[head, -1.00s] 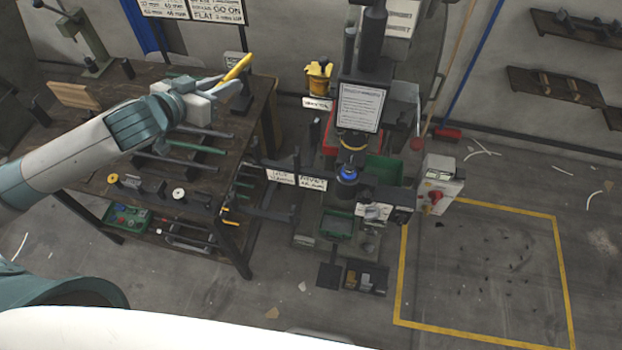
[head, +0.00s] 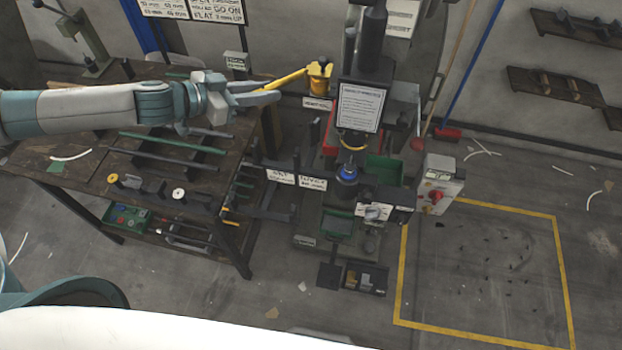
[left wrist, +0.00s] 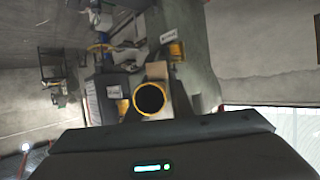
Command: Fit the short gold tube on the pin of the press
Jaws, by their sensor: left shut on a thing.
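My left gripper (head: 268,93) is shut on a gold tube (head: 288,78) above the right end of the workbench. The tube sticks out to the right, slightly up in the picture, and its far end shows near the yellow container. In the left wrist view, the tube's round open end (left wrist: 148,98) faces the camera with a gold rim and dark bore. The press (head: 360,105) stands right of the gripper, with a blue ring (head: 347,172) low at its front. The tube is apart from that ring. I cannot make out the pin clearly. My right gripper is not in view.
The workbench (head: 85,165) at left carries several dark and green rods on racks. A yellow container (head: 319,78) stands left of the press. A control box (head: 438,185) stands at its right. Yellow lines mark a mostly clear floor square (head: 485,265).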

